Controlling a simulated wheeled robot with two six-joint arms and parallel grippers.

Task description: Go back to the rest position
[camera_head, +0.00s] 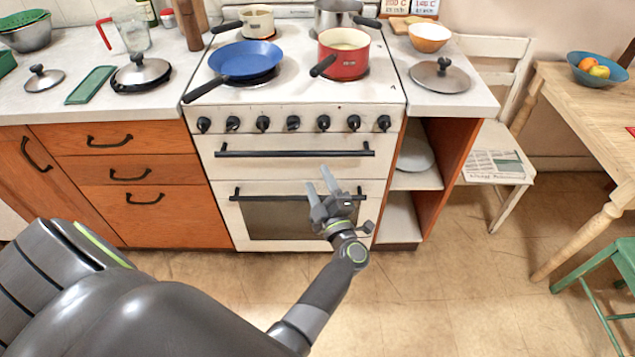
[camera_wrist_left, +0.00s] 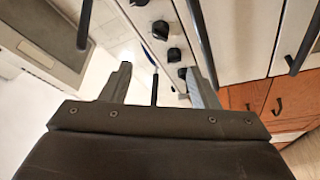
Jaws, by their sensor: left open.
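My left gripper (camera_head: 322,182) is in front of the white stove, below its row of knobs, with its two grey fingers pointing up. The fingers are apart with nothing between them. In the left wrist view my left gripper (camera_wrist_left: 158,85) also shows spread and empty, with stove knobs and a handle bar beyond it. My right gripper is not in view.
The white stove (camera_head: 297,118) carries a blue pan (camera_head: 247,59), a red pot (camera_head: 343,55) and other cookware. Oven handles (camera_head: 295,153) stick out close to my left gripper. A chair (camera_head: 497,150) and wooden table (camera_head: 560,90) stand at right. The middle floor (camera_head: 450,290) is clear.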

